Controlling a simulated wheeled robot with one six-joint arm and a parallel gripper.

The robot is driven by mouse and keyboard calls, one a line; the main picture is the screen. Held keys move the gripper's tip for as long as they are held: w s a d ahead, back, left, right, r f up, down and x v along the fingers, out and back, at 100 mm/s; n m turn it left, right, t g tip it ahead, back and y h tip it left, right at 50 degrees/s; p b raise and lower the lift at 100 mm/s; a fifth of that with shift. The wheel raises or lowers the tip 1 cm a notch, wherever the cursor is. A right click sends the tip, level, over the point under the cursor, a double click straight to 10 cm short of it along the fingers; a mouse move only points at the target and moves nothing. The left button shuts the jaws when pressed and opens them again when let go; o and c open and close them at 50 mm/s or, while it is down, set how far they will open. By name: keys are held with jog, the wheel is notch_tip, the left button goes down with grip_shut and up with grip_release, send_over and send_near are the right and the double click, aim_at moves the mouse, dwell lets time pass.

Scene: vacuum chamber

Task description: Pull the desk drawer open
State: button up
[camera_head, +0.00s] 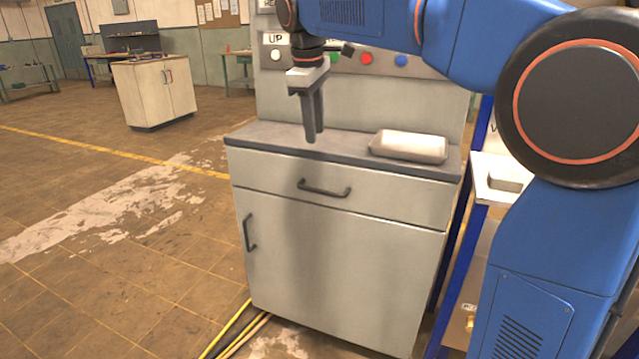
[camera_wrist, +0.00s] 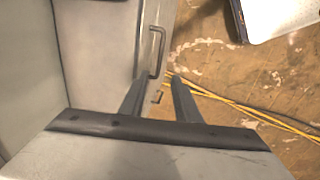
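The grey desk cabinet (camera_head: 335,260) stands in front of me. Its drawer (camera_head: 390,202) is shut, flush under the dark worktop, with a dark bar handle (camera_head: 325,188) in the middle. The handle also shows in the wrist view (camera_wrist: 157,50), beyond the fingertips. My gripper (camera_head: 313,138) points downward, with its tips above the handle and a little to its left, apart from it. In the wrist view my gripper's two fingers (camera_wrist: 157,85) are spread, with nothing between them.
A pale wrapped block (camera_head: 409,146) lies on the worktop (camera_head: 270,135). The panel behind has coloured buttons (camera_head: 366,59). A lower door with its own handle (camera_head: 249,232) is below the drawer. Yellow lines (camera_head: 235,330) run along the floor.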

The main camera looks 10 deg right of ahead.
aim_at(320, 191)
jog(key=w+f, duration=0.1)
jog(key=f, duration=0.4)
jog(key=d+f, duration=0.1)
jog(key=f, duration=0.5)
jog(key=w+f, duration=0.1)
jog(key=f, duration=0.5)
jog(key=shift+w+d, duration=0.3)
jog(key=shift+d, duration=0.1)
grip_shut()
